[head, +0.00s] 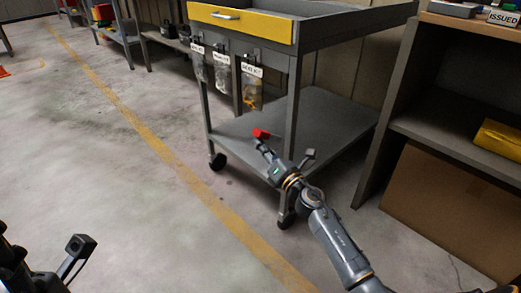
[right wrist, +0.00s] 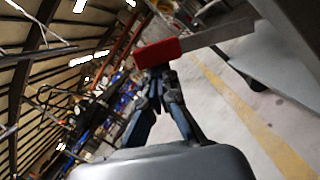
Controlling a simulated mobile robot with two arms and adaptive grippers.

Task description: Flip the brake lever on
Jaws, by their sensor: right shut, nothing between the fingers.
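The brake lever has a red end (head: 261,133) and sits low on the grey kart stand (head: 250,125), by its bottom shelf. In the right wrist view the red end (right wrist: 158,53) is a block on a flat grey bar (right wrist: 218,34) that runs off to the right. My right gripper (head: 264,148) is at the lever's red end. Its fingers (right wrist: 155,74) are shut with nothing between them, and the tips are at or just under the red block; I cannot tell whether they touch it. Only part of my left arm shows at the lower left.
The stand has a yellow drawer (head: 240,24), hanging labelled bags (head: 251,86) and caster wheels (head: 217,161). A shelf unit (head: 400,80) with a cardboard box (head: 450,215) stands on the right. The floor left of the stand, with a yellow line (head: 150,135), is clear.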

